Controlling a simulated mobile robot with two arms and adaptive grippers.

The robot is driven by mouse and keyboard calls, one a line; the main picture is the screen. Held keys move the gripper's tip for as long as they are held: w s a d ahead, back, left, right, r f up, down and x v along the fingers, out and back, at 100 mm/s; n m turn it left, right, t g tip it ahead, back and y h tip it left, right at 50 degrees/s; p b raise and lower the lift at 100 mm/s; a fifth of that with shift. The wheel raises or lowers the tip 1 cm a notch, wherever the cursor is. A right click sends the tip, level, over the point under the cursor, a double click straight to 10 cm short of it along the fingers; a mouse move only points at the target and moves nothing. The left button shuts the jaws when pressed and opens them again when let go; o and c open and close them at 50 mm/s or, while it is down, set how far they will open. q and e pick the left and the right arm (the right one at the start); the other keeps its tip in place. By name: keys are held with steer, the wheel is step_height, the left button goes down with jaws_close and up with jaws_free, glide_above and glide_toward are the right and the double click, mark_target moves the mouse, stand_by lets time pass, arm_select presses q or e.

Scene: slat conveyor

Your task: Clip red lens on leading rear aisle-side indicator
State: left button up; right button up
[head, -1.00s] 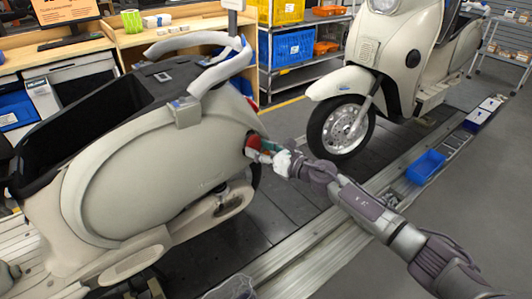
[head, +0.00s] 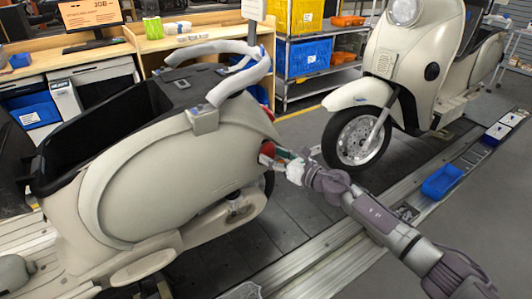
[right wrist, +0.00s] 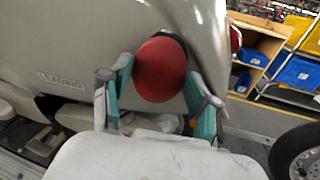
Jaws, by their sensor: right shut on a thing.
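The near cream scooter (head: 170,170) stands on the slat conveyor with its rear end towards the right. My right gripper (head: 279,162) is at the side of that rear end. It is shut on the red lens (right wrist: 160,70), a rounded red dome between the teal finger pads in the right wrist view. The lens is close against the body, in front of a dark round indicator mount (right wrist: 178,42) that it mostly hides. I cannot tell whether the lens is seated. My left gripper does not show.
A second cream scooter (head: 415,75) stands behind, its front wheel (head: 356,137) facing the near one. A blue bin (head: 441,181) sits along the conveyor edge on the right. Another red lamp (right wrist: 236,40) is on the scooter's rear. Shelves and a workbench stand at the back.

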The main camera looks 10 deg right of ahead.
steer(key=shift+w+a, duration=0.1)
steer(key=shift+w, duration=0.05)
steer(key=o, duration=1.2)
steer(key=shift+c, duration=0.2)
